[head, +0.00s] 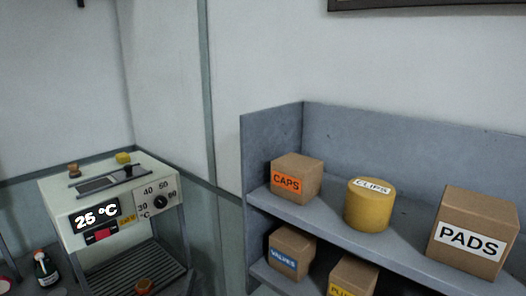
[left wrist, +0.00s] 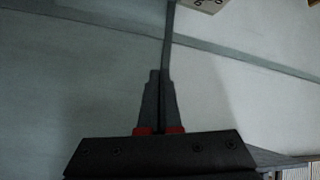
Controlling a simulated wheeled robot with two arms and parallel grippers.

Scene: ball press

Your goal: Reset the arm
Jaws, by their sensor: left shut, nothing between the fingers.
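My left gripper (left wrist: 160,76) shows in the left wrist view. Its two dark fingers, with red parts at their base, are together with nothing between them. It appears clear of any object, in front of a pale wall. I cannot make it out in the head view. My right gripper is in neither view. A pale machine (head: 69,215) with a "25 °C" display, a dark dial and a slotted top stands at the left in the head view. A pale corner with dark spots, possibly the machine, shows at the top of the left wrist view.
A grey shelf (head: 384,128) at the right holds a CAPS box (head: 297,172), a yellow CLIPS cylinder (head: 368,210) and a PADS box (head: 474,222). A VALVES box (head: 291,245) and another box (head: 352,274) sit lower. A dark bottle (head: 45,270) stands at the lower left.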

